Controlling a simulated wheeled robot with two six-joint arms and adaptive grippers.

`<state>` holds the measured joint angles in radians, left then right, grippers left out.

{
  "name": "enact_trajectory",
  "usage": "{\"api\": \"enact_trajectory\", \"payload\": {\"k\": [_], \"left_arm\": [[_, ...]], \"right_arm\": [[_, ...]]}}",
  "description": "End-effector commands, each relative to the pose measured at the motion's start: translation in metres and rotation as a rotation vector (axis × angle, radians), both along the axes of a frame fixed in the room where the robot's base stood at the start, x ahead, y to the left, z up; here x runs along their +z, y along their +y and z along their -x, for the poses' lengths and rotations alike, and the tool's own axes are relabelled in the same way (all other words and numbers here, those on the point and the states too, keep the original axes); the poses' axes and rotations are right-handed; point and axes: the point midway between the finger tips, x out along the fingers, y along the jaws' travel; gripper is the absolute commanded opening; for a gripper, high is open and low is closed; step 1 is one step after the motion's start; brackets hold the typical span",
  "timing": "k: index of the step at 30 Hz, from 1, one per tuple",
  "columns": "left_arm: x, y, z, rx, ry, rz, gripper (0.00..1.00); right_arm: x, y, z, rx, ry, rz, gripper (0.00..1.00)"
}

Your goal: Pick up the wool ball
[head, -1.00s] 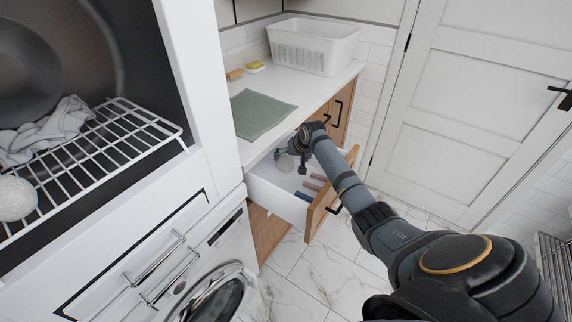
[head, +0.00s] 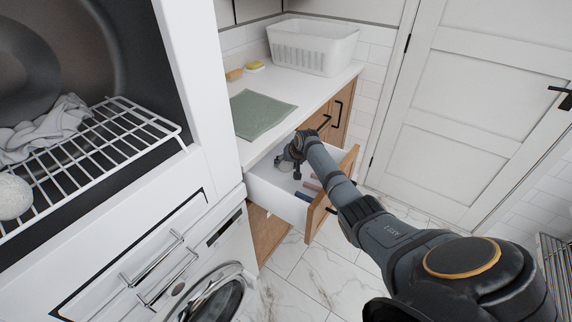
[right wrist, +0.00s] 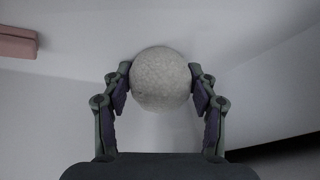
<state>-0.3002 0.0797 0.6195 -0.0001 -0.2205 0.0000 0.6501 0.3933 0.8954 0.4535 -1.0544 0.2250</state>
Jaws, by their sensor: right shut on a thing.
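A pale grey, round wool ball (right wrist: 161,78) is between the two fingers of my right gripper (right wrist: 160,85) in the right wrist view. The fingers touch it on both sides, and the gripper is shut on it. In the head view my right gripper (head: 296,166) reaches down into the open white drawer (head: 270,192); the ball there is mostly hidden by the gripper. Another whitish ball (head: 13,196) lies on the wire rack at the left. My left gripper is not in view.
The drawer also holds pink (head: 311,185) and dark blue (head: 302,196) bars near its front. The counter (head: 300,112) above overhangs it, with a green cloth (head: 260,112) and a white basket (head: 313,45). A washer (head: 215,297) stands at left.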

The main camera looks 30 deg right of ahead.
Motion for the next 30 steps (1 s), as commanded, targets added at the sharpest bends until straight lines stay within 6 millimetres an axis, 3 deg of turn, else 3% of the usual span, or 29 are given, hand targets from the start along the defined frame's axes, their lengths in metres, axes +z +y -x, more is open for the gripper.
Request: {"api": "enact_trajectory", "payload": {"k": [10,16,27,30], "left_arm": [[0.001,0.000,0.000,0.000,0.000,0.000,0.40],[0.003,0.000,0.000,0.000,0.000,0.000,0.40],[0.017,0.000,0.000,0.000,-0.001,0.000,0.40],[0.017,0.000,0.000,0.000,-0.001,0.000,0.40]], "right_arm": [[0.006,0.000,0.000,0.001,-0.001,0.001,0.32],[0.035,-0.001,0.001,0.000,-0.002,0.003,0.32],[0.095,0.017,0.052,0.003,-0.001,0.005,0.32],[0.101,0.024,0.071,0.003,0.001,0.005,0.32]]}}
